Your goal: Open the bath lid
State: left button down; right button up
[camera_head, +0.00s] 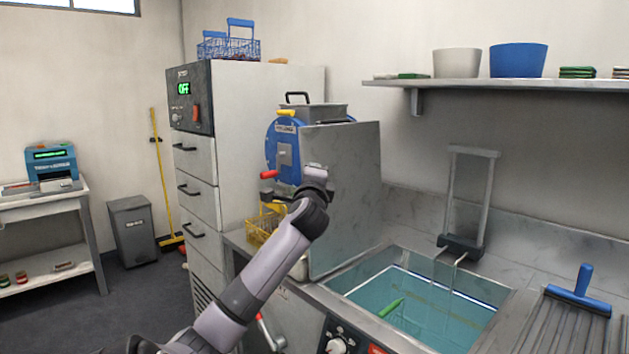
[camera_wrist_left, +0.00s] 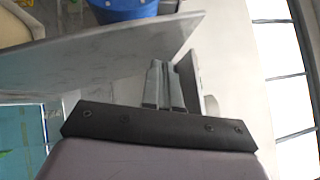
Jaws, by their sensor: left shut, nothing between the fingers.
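The bath lid (camera_head: 345,190) is a grey metal panel standing upright along the left edge of the bath. The bath (camera_head: 492,318) is open, and its blue-green water shows with a green-handled thing in it. My left gripper (camera_head: 273,196) is shut and empty, to the left of the lid in front of the blue drum. In the left wrist view, the shut fingers (camera_wrist_left: 167,85) show close to the lid panel (camera_wrist_left: 100,52); I cannot tell whether they touch it. My right gripper is in neither view.
A blue drum machine (camera_head: 283,140) with a red handle stands behind the lid. A yellow basket (camera_head: 262,228) sits on the counter to the left. A lift frame (camera_head: 450,195) stands at the bath's back, and a blue squeegee (camera_head: 578,298) lies to the right.

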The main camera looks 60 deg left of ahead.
pick_arm(q)
jog(key=r+v, duration=0.1)
jog(key=v, duration=0.5)
jog(key=shift+s+d+r+b, duration=0.25)
jog(key=shift+d+r+b, duration=0.15)
jog(key=shift+d, duration=0.1)
jog(key=w+d+f+t+h, duration=0.1)
jog(key=d+f+h, duration=0.4)
jog(key=f, duration=0.6)
jog(key=w+d+f+h, duration=0.25)
jog(key=d+f, duration=0.45)
jog(key=f, duration=0.4)
jog(key=w+d+f+t+h, duration=0.1)
jog(key=d+f+h, duration=0.4)
jog(key=f, duration=0.5)
jog(key=s+d+f+n+g+h, duration=0.1)
jog(key=s+d+f+n+h, duration=0.1)
jog(key=s+d+f, duration=0.3)
jog(key=s+d+f+n+g+h, duration=0.1)
jog(key=s+d+f, duration=0.4)
jog(key=d, duration=0.7)
jog(key=s+d+f+n+h, duration=0.3)
jog(key=s+d+f+h, duration=0.1)
jog(key=d+f, duration=0.3)
jog(key=shift+s+d+n+g+p, duration=0.3)
jog(key=shift+s+d+g, duration=0.1)
jog(key=shift+d, duration=0.35)
